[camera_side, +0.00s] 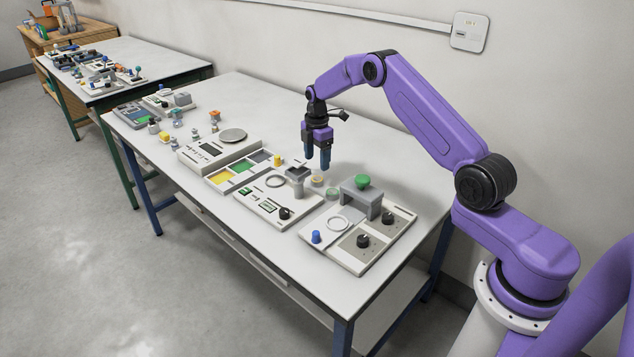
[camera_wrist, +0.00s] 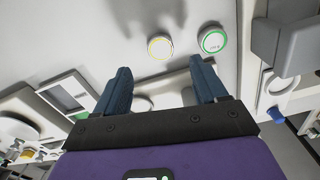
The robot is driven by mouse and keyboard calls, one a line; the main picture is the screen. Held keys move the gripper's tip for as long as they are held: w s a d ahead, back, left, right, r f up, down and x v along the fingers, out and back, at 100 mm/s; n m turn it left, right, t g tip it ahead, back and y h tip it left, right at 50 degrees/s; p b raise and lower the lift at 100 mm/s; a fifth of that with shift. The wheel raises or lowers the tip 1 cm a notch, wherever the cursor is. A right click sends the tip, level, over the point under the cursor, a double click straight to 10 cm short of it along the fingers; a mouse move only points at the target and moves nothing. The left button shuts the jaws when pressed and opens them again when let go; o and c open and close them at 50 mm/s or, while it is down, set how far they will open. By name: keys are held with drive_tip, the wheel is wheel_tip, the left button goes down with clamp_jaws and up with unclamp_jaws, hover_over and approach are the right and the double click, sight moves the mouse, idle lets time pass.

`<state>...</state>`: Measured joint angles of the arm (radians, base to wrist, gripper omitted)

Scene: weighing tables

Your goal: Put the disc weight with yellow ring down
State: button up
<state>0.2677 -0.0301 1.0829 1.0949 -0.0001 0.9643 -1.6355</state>
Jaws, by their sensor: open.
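The disc weight with yellow ring (camera_wrist: 160,46) lies flat on the white table, pale on top with a yellow rim. It also shows small in the side view (camera_side: 317,180). A similar disc with a green ring (camera_wrist: 212,40) lies beside it, apart from it. My gripper (camera_side: 317,162) is open and empty, pointing down above the table near the yellow-ringed disc. In the wrist view my gripper (camera_wrist: 160,68) has its fingers spread, and the yellow-ringed disc shows beyond the fingertips, not touching them.
A panel with a green button on a grey bridge (camera_side: 362,183), black knobs and a blue peg (camera_side: 316,237) stands to the right. A panel with a grey ring (camera_side: 275,181) is at the left front. A scale (camera_side: 233,135) stands further left. Bare table lies behind the discs.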

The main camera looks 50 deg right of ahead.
sight(317, 179)
drive_tip(key=shift+f, duration=3.6)
clamp_jaws()
drive_tip(key=shift+r, duration=0.1)
